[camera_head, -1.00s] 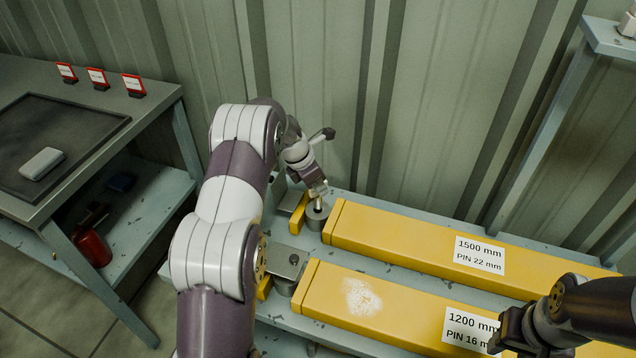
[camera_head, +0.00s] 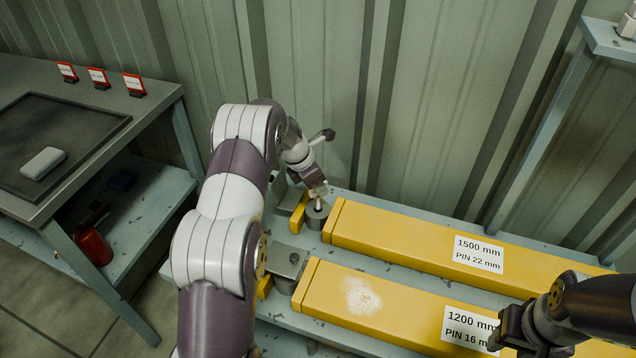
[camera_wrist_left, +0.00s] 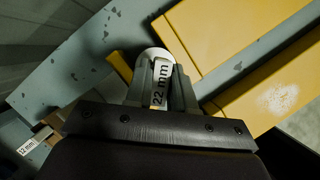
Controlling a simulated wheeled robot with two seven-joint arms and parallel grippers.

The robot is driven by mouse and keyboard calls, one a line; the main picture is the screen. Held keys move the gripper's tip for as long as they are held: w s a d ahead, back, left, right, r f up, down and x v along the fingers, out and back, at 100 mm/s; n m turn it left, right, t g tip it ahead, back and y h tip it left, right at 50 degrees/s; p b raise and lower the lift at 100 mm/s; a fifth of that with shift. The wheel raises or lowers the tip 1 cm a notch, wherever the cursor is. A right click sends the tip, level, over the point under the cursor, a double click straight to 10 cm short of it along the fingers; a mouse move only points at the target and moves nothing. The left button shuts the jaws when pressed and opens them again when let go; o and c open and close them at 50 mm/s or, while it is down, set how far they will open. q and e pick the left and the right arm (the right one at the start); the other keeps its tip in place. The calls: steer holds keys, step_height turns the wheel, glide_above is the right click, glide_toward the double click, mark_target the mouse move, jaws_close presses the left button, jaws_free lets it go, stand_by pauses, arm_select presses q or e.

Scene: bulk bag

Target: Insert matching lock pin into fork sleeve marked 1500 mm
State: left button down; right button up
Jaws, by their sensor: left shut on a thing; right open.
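The yellow fork sleeve marked 1500 mm, PIN 22 mm (camera_head: 400,232) lies on the bench along the wall. A grey round boss (camera_head: 316,216) stands at its left end. My left gripper (camera_head: 318,197) is right above this boss, shut on a lock pin. In the left wrist view the pin (camera_wrist_left: 160,85) carries a 22 mm label and sits between the fingers (camera_wrist_left: 163,93) over the pale round boss. How deep the pin sits in the boss is hidden. My right gripper (camera_head: 510,338) is open and empty by the 1200 mm sleeve's label.
The yellow sleeve marked 1200 mm, PIN 16 mm (camera_head: 395,312) lies in front, parallel. Another pin labelled 12 mm (camera_wrist_left: 28,147) shows at lower left in the wrist view. A side table (camera_head: 160,92) stands left; the corrugated wall is close behind.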

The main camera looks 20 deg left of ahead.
mark_target(318, 199)
arm_select(q)
steer(key=shift+f+b, duration=1.25)
steer(key=shift+f, duration=1.8)
steer(key=c, duration=0.9)
jaws_free()
